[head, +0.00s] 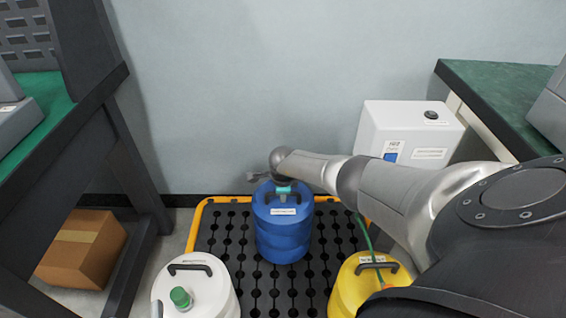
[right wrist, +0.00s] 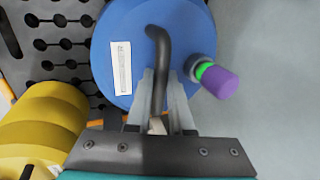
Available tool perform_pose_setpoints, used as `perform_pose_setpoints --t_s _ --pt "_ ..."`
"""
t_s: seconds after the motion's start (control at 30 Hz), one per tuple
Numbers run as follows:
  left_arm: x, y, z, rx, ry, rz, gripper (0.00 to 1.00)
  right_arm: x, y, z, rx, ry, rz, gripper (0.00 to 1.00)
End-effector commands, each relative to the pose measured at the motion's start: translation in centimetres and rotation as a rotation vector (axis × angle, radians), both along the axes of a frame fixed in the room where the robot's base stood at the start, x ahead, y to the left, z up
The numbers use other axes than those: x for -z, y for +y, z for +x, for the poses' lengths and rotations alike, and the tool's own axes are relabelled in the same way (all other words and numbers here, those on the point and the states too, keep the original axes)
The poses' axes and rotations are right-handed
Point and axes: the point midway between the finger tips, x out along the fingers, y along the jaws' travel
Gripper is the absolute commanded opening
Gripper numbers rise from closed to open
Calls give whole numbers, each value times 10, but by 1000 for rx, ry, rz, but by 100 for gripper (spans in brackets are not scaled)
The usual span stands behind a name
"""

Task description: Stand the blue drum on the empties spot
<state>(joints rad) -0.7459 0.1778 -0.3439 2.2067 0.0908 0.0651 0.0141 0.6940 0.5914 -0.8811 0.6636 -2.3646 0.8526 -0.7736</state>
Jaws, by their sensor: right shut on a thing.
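The blue drum (head: 284,235) stands upright at the back middle of a black perforated tray in the head view. It also fills the top of the right wrist view (right wrist: 180,40), with a white label, a black handle (right wrist: 160,60) and a purple cap (right wrist: 220,82) with a green ring. My right gripper (head: 284,187) is at the drum's top. In the right wrist view its fingers (right wrist: 161,90) are shut on the black handle. I cannot tell whether the drum touches the tray. No mark for the empties spot is readable.
The black tray (head: 222,243) has an orange rim. A white drum (head: 196,292) with a green cap stands front left, a yellow drum (head: 350,295) front right. A white box (head: 405,125) stands behind right. A cardboard box (head: 82,250) lies under the left bench.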

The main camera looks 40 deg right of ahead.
Motion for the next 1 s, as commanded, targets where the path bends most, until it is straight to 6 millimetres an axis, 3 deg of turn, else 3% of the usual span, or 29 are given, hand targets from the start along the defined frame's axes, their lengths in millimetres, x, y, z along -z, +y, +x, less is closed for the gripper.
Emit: perform_pose_setpoints --t_s 0.6,0.63,0.9,1.0 --pt "9 0 0 0 0 0 78 6 -1 2 -1 -4 -1 0" --pt "8 0 0 0 0 0 78 6 0 2 -1 -4 -1 23" --pt "7 0 0 0 0 0 78 6 0 1 0 -2 -1 53" --pt "7 0 0 0 0 0 78 6 0 1 0 -2 -1 55"
